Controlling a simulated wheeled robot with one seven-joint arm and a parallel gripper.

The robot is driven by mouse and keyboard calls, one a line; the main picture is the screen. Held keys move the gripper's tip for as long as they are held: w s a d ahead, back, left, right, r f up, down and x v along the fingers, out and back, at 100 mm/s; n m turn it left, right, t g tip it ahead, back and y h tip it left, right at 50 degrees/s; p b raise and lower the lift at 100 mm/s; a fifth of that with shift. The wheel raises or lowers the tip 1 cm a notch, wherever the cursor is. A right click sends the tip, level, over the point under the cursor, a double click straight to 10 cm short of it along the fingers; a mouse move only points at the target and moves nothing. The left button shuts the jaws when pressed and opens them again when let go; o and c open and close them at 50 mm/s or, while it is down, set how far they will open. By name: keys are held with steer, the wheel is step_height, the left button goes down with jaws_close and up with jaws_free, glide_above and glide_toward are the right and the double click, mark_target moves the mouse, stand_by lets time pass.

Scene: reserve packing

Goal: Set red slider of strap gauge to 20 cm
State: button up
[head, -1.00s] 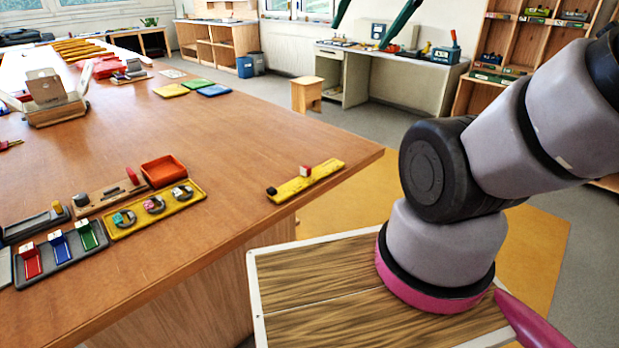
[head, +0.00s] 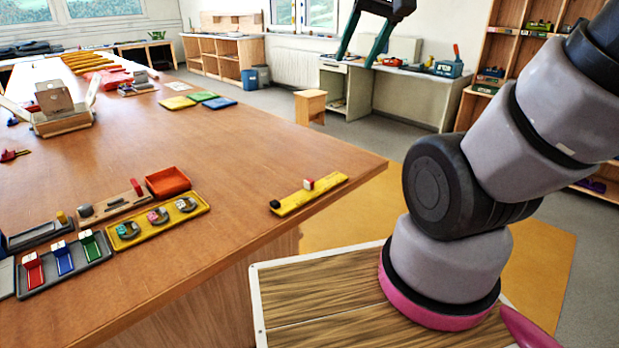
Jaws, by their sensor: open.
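The strap gauge appears to be the yellow bar (head: 326,187) near the right edge of the wooden table. A small red block with a white face, apparently the red slider (head: 309,184), stands about mid-bar. A dark knob (head: 275,204) sits at the bar's left end. Scale marks are too small to read. My gripper (head: 355,60) shows at the top of the head view, its two dark green fingers spread and nothing between them. It is high up and well apart from the bar.
On the wooden table (head: 230,135), a yellow tray (head: 133,239) with round pieces, an orange-red tray (head: 168,182) and a dark tray (head: 75,275) with coloured pieces stand at the left. Coloured mats (head: 178,103) lie farther back. The table around the yellow bar is clear.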

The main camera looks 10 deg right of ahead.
steer(key=w+a+f+n+g+h, duration=0.1)
steer(key=w+a+f+n+g, duration=0.25)
steer(key=w+f, duration=0.55)
steer(key=n+g, duration=0.2)
steer(key=n, duration=0.3)
glide_toward(309, 180)
steer(key=shift+h, duration=0.4)
steer(key=f, duration=0.8)
steer(key=shift+a+f, duration=0.3)
steer(key=shift+a, duration=0.05)
jaws_close()
steer(key=shift+w, duration=0.1)
